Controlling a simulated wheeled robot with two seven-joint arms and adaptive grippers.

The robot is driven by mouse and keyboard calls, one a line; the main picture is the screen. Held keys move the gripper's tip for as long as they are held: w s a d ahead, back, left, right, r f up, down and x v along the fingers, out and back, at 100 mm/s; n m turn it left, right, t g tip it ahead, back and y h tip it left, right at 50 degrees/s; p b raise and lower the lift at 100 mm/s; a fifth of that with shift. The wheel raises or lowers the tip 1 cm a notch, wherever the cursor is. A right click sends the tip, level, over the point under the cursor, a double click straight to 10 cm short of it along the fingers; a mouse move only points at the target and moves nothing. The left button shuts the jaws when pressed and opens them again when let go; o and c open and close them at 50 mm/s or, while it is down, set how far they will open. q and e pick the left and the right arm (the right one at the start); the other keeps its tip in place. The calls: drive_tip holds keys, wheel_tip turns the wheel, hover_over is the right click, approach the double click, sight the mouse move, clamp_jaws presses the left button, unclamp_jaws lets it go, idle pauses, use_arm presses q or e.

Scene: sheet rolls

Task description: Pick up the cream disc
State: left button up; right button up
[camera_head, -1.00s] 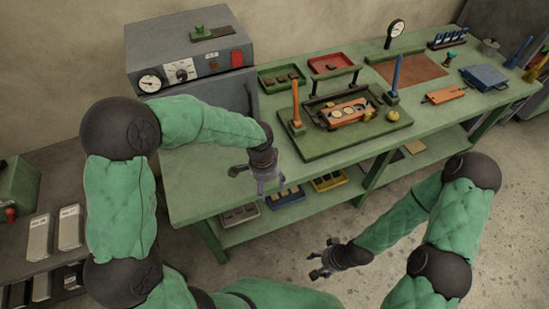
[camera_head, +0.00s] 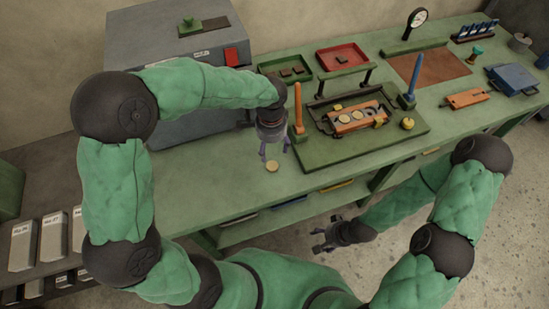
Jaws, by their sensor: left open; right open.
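A small cream disc (camera_head: 272,166) lies flat on the green bench top (camera_head: 215,185), left of the green fixture plate. My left gripper (camera_head: 273,151) points down just above and behind the disc, its fingers open. I cannot tell the exact height of its fingertips over the disc. More round cream pieces sit in the orange holder (camera_head: 357,117) on the fixture. My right gripper (camera_head: 320,241) is open and empty, low in front of the bench.
The fixture plate (camera_head: 320,158) carries an orange post (camera_head: 298,108), a blue post (camera_head: 411,80) and a black handled frame. A grey box (camera_head: 170,60) stands behind my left arm. Green (camera_head: 285,67) and red (camera_head: 342,58) trays lie further back. The bench front left is clear.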

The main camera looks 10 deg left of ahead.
use_arm(q)
drive_tip(key=b, duration=0.2)
hover_over(272, 166)
wheel_tip(272, 166, down, 6)
drive_tip(key=shift+a+r, duration=0.1)
drive_tip(key=shift+r, duration=0.15)
wheel_tip(272, 166, down, 5)
drive_tip(key=shift+w+r+b, duration=0.15)
drive_tip(key=shift+b, duration=0.9)
drive_tip(key=c, duration=1.1)
